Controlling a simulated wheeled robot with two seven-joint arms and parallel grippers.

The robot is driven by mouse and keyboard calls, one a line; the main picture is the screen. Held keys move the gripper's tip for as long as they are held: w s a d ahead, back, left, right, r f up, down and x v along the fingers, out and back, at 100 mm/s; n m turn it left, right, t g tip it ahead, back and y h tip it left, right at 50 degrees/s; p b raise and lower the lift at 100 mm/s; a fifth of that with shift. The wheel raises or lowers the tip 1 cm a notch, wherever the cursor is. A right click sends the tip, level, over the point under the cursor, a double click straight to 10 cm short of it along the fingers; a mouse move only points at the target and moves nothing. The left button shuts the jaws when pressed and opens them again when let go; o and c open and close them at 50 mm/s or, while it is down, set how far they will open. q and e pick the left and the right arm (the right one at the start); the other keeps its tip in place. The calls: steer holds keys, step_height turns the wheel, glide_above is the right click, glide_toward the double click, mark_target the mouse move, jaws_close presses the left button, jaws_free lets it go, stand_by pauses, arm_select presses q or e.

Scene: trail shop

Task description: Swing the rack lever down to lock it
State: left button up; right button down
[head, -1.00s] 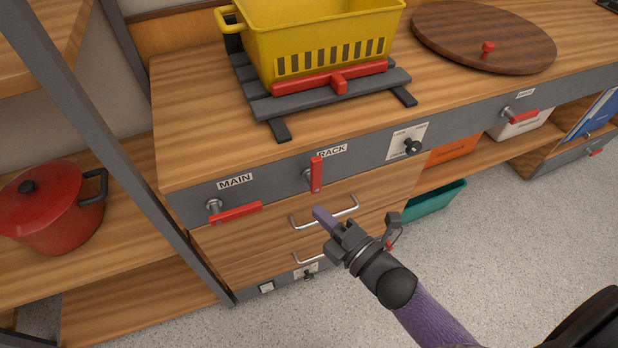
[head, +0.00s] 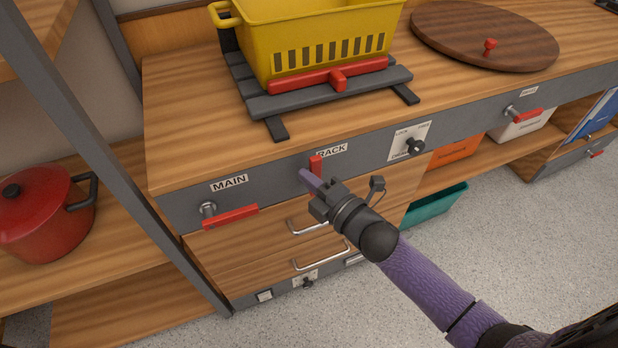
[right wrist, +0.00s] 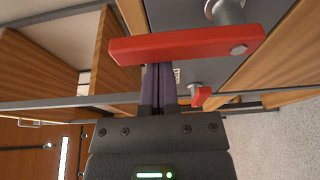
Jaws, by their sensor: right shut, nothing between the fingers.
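The rack lever (head: 316,164) is a red bar on a silver pivot, under the RACK label on the grey front panel. In the head view its handle stands upright, and my right gripper (head: 304,174) covers its lower part. In the right wrist view the lever (right wrist: 185,45) lies large across the top, with its pivot at the right end. My right gripper's purple fingers (right wrist: 158,72) are shut with nothing between them. They are close beside the handle, on the side toward the MAIN lever. Contact cannot be told. My left gripper is not in view.
The red MAIN lever (head: 230,217) lies level to the left on the same panel. Drawers with metal handles (head: 322,257) are below. A yellow basket (head: 330,50) stands on a grey rack (head: 270,103) on the counter. A black knob (head: 413,147) is to the right.

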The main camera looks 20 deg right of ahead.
steer(key=shift+d+m+t, duration=0.3)
steer(key=shift+d+m, duration=0.1)
steer(key=shift+m, duration=0.3)
steer(key=d+m, duration=0.1)
steer(key=m, duration=0.1)
steer(key=d+m+t, duration=0.1)
steer(key=shift+m+b, duration=0.4)
steer(key=d+f+m+t+h+b, duration=0.3)
steer(key=d+f+m+h, duration=0.1)
steer(key=m, duration=1.3)
steer(key=shift+w+d+h+b, duration=0.15)
steer(key=shift+d+h+b, duration=0.15)
steer(key=shift+d+h, duration=0.5)
steer(key=shift+a+f, duration=0.1)
steer(key=shift+a, duration=0.1)
